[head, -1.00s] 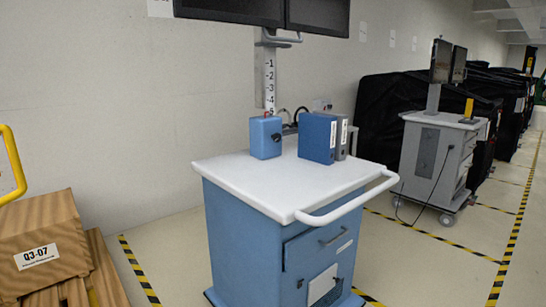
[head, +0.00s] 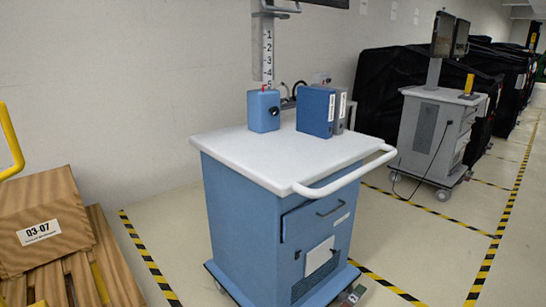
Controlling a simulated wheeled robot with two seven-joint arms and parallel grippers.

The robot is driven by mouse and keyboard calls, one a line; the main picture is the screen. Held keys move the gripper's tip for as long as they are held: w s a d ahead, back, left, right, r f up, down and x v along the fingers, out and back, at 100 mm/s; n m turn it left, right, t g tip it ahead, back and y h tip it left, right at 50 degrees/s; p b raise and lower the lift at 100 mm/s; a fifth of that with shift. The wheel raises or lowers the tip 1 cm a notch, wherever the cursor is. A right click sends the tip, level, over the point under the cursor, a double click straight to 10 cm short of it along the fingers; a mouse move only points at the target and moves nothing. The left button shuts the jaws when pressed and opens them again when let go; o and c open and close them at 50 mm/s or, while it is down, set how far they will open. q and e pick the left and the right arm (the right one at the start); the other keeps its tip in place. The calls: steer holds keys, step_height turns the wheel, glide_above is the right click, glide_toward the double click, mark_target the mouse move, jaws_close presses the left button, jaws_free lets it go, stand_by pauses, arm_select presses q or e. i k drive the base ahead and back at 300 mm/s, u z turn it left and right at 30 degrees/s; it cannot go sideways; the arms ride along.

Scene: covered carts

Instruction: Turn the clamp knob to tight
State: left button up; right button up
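A blue box (head: 262,112) stands on the white top of the blue cart (head: 231,205), near its back edge. A small black knob (head: 274,112) shows on the box's right-hand face; it may be the clamp knob, but its setting is too small to read. A pole with a numbered scale (head: 268,57) rises behind the box. Neither of my grippers is in view.
Blue and grey binders (head: 316,111) stand right of the box. A white handle bar (head: 345,176) juts from the cart's front right. Wooden crates (head: 42,225) and a yellow rail (head: 10,140) are at left. A grey cart (head: 424,137) stands behind right. The front cart top is clear.

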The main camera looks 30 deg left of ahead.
mark_target(275, 110)
steer(key=z, duration=1.1)
steer(key=i, duration=0.65)
steer(key=u, duration=2.75)
